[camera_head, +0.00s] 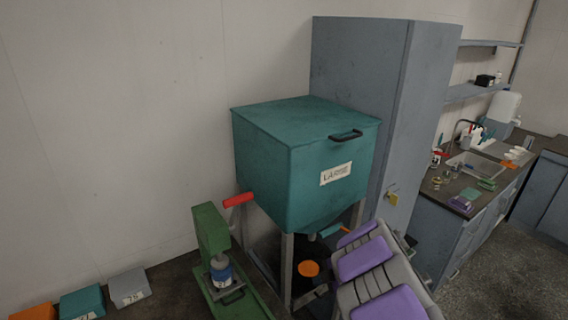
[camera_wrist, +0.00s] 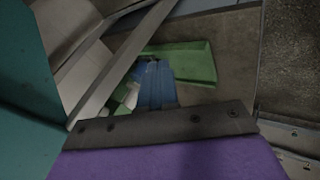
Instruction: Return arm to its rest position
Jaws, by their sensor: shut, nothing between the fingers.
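My gripper (camera_wrist: 160,124) shows at the bottom of the wrist view as a purple body with a dark, screwed front edge; it is shut and empty. In the head view, my grey and purple arm parts appear to be at the lower right, in front of the teal hopper (camera_head: 290,165) marked LARGE. Which of these parts is the gripper cannot be told there.
A green press-like machine (camera_head: 212,232) with a blue-banded cylinder (camera_head: 222,272) stands left of the hopper. A red handle (camera_head: 238,200) sticks out there. A tall grey cabinet (camera_head: 370,80) is behind. A sink counter (camera_head: 465,195) is at right, with open floor (camera_head: 515,275) before it.

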